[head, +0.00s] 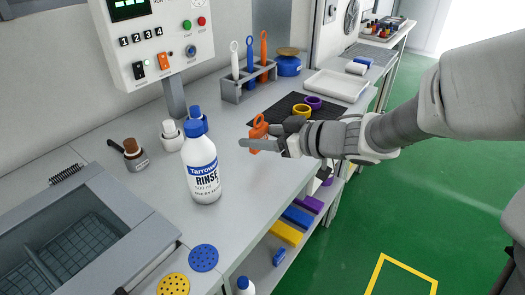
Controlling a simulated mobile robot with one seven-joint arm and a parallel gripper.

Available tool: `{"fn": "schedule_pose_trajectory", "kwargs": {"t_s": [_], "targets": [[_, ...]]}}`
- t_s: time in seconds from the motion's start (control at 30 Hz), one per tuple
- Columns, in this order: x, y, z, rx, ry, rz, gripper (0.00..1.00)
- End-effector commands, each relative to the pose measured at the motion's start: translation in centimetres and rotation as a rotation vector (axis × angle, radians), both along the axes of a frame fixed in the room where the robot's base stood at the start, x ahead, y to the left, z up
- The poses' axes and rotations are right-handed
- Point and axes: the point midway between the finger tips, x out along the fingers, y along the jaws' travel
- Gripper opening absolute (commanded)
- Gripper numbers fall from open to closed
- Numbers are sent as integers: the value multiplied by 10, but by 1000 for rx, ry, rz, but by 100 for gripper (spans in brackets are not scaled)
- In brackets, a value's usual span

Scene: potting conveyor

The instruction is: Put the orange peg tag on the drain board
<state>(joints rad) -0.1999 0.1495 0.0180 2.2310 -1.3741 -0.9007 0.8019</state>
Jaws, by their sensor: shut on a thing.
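My gripper (268,136) reaches in from the right and is shut on the orange peg tag (258,129). The tag has a loop at its top and is held above the bench, partly hidden by the fingers. A dark, grid-marked board (262,112), which may be the drain board, lies flat behind the gripper. A yellow ring (302,110) and a purple ring (314,102) sit on it. My gripper and arm hide its near right part.
A white rinse bottle (202,175) with a blue cap stands left of my gripper. A sink (75,235) is at lower left. The bench between bottle and gripper is clear.

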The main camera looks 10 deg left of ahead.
Motion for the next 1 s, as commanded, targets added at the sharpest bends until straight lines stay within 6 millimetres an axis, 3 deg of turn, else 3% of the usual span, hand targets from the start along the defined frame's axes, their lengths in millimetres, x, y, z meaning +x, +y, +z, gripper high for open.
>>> {"fn": "schedule_pose_trajectory", "kwargs": {"t_s": [0.3,0.7,0.73,0.9,1.0], "targets": [[0,0,-39,1,2,0,8],[0,0,-42,0,1,0,8],[0,0,-42,0,1,0,63],[0,0,-42,0,1,0,92],[0,0,-42,0,1,0,92]]}}
